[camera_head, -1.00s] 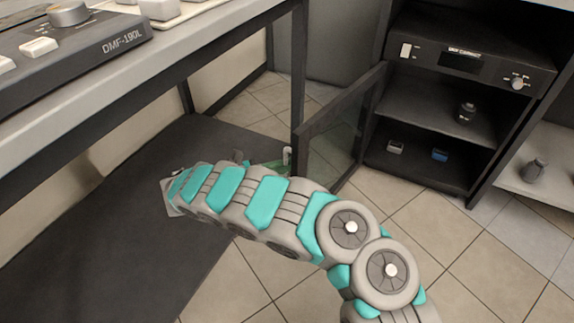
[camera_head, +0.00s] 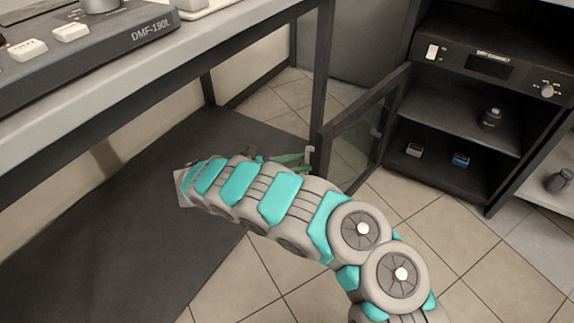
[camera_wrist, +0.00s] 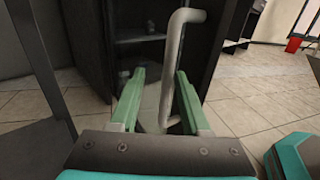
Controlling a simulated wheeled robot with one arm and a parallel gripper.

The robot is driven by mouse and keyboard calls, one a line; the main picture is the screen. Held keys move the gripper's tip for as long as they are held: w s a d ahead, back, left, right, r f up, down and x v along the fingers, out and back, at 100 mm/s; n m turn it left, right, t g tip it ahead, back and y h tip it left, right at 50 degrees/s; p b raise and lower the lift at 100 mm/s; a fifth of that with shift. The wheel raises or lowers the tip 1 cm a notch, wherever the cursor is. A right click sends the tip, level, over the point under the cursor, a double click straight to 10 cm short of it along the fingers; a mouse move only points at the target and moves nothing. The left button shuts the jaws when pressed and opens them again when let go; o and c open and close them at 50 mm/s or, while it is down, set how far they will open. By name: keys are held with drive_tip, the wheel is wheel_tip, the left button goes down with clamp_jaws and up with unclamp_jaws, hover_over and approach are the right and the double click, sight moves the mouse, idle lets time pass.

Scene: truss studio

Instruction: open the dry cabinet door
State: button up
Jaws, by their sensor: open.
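The dry cabinet (camera_head: 465,62) is a dark unit with a display, a knob and open shelves, at the right of the head view. Its glass door (camera_head: 352,150) stands swung well out to the left, and the inside shows. A pale bar handle (camera_wrist: 172,65) rises in the wrist view, in line with the gap between my fingers. My gripper (camera_wrist: 158,85) has green fingers and is open, one on each side of the handle. I cannot tell whether either touches it. In the head view my gripper (camera_head: 290,160) is partly hidden behind my arm, by the door's free edge.
A workbench (camera_head: 230,50) with a DMF-190L console (camera_head: 90,40) stands at left, its dark leg close to the door edge. A lens (camera_head: 490,117), a silver item (camera_head: 414,150) and a blue item (camera_head: 460,159) sit in the cabinet. Tiled floor (camera_head: 450,230) lies clear in front.

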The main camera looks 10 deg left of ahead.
drive_tip(key=v, duration=0.6)
drive_tip(key=shift+b, duration=0.4)
drive_tip(key=shift+s, duration=0.15)
idle(0.4)
